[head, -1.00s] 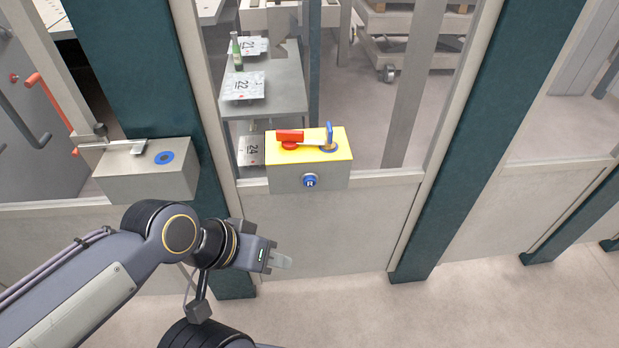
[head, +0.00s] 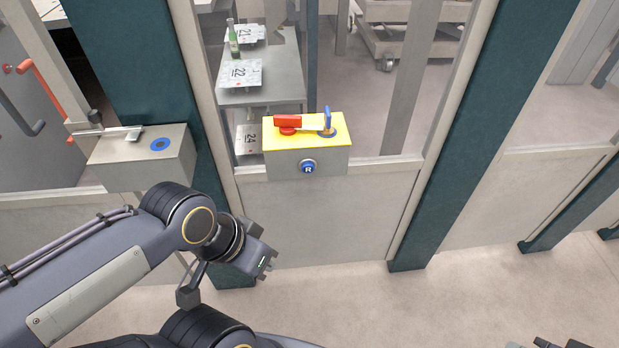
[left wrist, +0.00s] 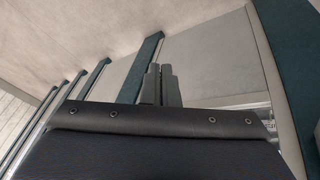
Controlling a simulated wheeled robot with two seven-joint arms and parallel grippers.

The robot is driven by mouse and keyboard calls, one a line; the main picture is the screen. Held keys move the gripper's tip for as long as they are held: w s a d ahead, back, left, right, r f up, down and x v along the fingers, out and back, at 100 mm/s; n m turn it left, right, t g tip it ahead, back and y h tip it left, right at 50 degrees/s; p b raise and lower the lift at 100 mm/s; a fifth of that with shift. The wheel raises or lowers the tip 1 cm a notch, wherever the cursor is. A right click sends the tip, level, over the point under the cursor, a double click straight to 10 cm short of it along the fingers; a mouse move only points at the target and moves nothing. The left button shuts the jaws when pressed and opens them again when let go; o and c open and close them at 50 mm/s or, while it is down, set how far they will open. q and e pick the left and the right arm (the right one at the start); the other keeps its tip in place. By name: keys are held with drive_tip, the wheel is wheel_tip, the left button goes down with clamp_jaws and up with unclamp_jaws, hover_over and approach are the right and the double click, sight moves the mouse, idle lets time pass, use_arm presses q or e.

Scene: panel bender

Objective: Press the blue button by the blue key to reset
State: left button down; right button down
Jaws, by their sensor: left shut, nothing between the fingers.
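The blue button (head: 308,167), marked R, is on the front face of a grey box with a yellow top (head: 272,130). The blue key (head: 327,120) stands upright at the right of the yellow top, beside a red handle (head: 288,121). My left gripper (head: 268,268) is below and left of the button, apart from it. In the left wrist view its two fingers (left wrist: 160,86) are together with nothing between them. The button and key do not show in that view. My right gripper is not clearly in view; only a dark part shows at the bottom right edge.
A second grey box (head: 110,160) with a blue round disc (head: 160,145) is on the left by a teal post (head: 140,60). Another teal post (head: 465,140) stands to the right. Behind the glass are a grey shelf (head: 270,92) with numbered plates and a green bottle (head: 234,40).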

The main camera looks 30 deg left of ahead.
use_arm(q)
drive_tip(key=w+a+f+m+g+y+b, duration=0.1)
drive_tip(key=a+f+m+y+b, duration=0.3)
drive_tip(key=m, duration=0.3)
drive_tip(key=a+f+m+g+y+b, duration=0.1)
drive_tip(key=a+f+m+y+b, duration=0.1)
drive_tip(key=f+m+y+b, duration=0.35)
drive_tip(key=w+d+r+m+t+y+b, duration=0.2)
drive_tip(key=w+d+r+m+t+b, duration=0.2)
drive_tip(key=w+d+m+t, duration=0.6)
drive_tip(key=d+r+m+t, duration=0.1)
drive_tip(key=m+t, duration=0.2)
drive_tip(key=m, duration=0.3)
drive_tip(key=shift+w+t, duration=0.3)
drive_tip(key=shift+w, duration=0.05)
drive_tip(key=shift+d+y, duration=0.1)
drive_tip(key=shift+y, duration=0.15)
drive_tip(key=p, duration=0.1)
approach(309, 170)
drive_tip(key=x, duration=0.7)
drive_tip(key=shift+r, duration=0.1)
